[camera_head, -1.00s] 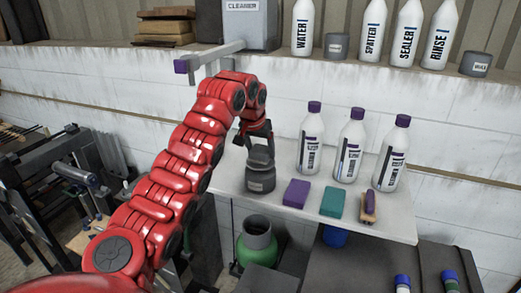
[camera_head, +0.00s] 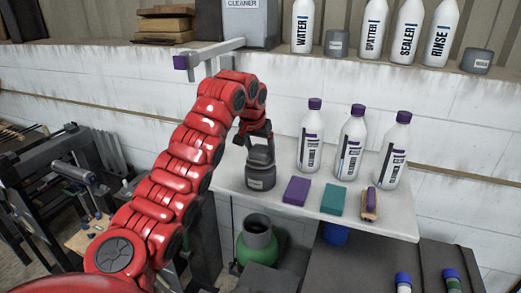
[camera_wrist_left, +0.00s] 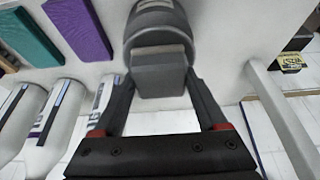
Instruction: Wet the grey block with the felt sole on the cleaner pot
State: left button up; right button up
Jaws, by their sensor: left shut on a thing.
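My left gripper (camera_head: 260,140) points down over the cleaner pot (camera_head: 261,182), a dark grey round jar with a pale label on the white shelf. The gripper is shut on the grey block (camera_wrist_left: 160,75), which shows between its two fingers in the left wrist view. The block's far end overlaps the mouth of the pot (camera_wrist_left: 152,22). My right gripper is not in view.
A grey bar (camera_head: 215,52) sticks out from the upper ledge.

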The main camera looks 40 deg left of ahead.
aim_at(260, 149)
pick_arm(q)
jog(key=shift+f+b, duration=0.4)
jog(key=shift+r, duration=0.1)
dwell(0.7)
jog(key=shift+r+p, duration=1.55)
jog(key=shift+r, duration=1.95)
jog(key=shift+f, duration=0.1)
